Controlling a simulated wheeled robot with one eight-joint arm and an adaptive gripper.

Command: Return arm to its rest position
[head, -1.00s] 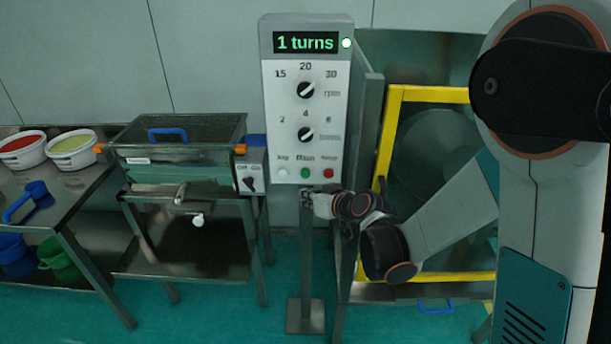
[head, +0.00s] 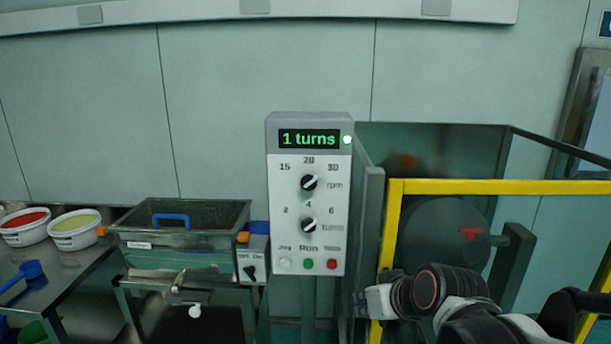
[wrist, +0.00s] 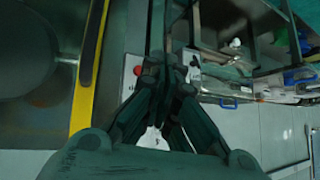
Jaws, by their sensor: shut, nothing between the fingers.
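My gripper (wrist: 165,75) shows in the wrist view with its fingers closed together and nothing held. In the head view my gripper (head: 372,302) is at the lower right of the control panel (head: 277,215), in front of the yellow frame; I cannot tell whether it touches anything. The panel's display reads "1 turns" with a lit dot beside it. In the wrist view the panel (wrist: 130,72) is partly hidden behind the fingers.
A yellow-framed guard (head: 500,187) with a round drum (head: 440,245) behind it stands at the right. The sieve tank (head: 180,238) is left of the panel.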

